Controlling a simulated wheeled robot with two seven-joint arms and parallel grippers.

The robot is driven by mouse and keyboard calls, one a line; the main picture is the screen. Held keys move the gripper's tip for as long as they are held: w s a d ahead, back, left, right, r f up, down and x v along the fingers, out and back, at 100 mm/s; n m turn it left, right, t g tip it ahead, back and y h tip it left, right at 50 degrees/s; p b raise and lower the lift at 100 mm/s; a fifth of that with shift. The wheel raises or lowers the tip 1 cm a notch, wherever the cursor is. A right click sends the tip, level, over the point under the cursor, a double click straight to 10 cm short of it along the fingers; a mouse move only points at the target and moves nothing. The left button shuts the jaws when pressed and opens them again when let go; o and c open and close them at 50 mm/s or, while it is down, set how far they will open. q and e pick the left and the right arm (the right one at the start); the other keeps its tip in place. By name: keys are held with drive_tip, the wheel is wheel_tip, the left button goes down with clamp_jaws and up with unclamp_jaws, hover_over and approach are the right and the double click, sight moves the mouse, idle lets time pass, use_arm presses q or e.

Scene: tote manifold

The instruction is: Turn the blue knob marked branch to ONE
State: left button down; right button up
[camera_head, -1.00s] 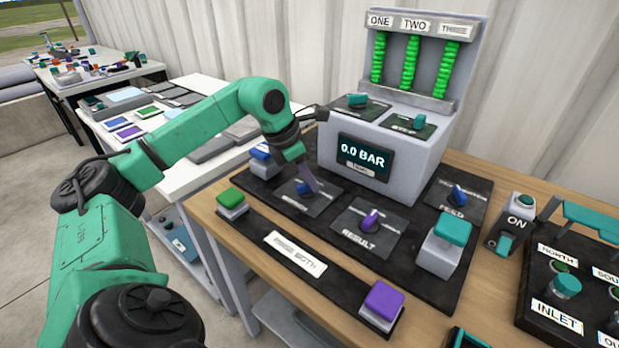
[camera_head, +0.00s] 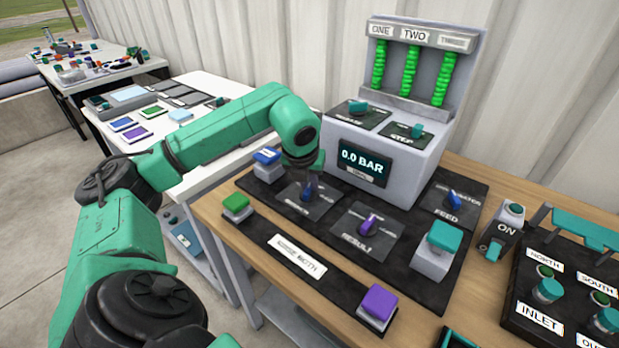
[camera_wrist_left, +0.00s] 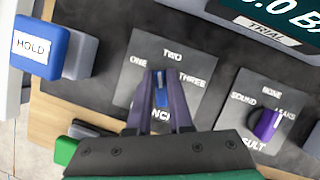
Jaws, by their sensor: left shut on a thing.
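The blue branch knob (camera_wrist_left: 161,95) sits on a dark square plate (camera_wrist_left: 200,60) printed ONE, TWO and THREE in the left wrist view. Its pointer end aims up toward TWO. My left gripper (camera_wrist_left: 161,90) has its two purple fingers shut on the knob, one on each side. In the head view the knob (camera_head: 308,192) shows below my left gripper (camera_head: 309,183), and the plate's label is partly covered by the fingers. My right gripper is not in view.
The purple result knob (camera_head: 369,223) stands just right of the plate. A blue HOLD button (camera_wrist_left: 38,46) is to the left. A green button (camera_head: 236,206) is at the board's front left. The grey console with its 0.0 BAR display (camera_head: 364,161) rises behind.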

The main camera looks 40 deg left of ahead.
use_arm(q)
drive_tip(key=n+y+p, duration=0.1)
drive_tip(key=n, duration=0.2)
drive_tip(key=shift+r+n+g, duration=0.1)
drive_tip(key=shift+n+g, duration=0.3)
drive_tip(key=shift+s+a+n+g+y+p, duration=0.15)
drive_tip(key=shift+n+g+y+p, duration=0.3)
drive_tip(key=shift+n, duration=1.25)
drive_tip(key=c, duration=0.8)
unclamp_jaws()
drive_tip(key=shift+g, duration=0.25)
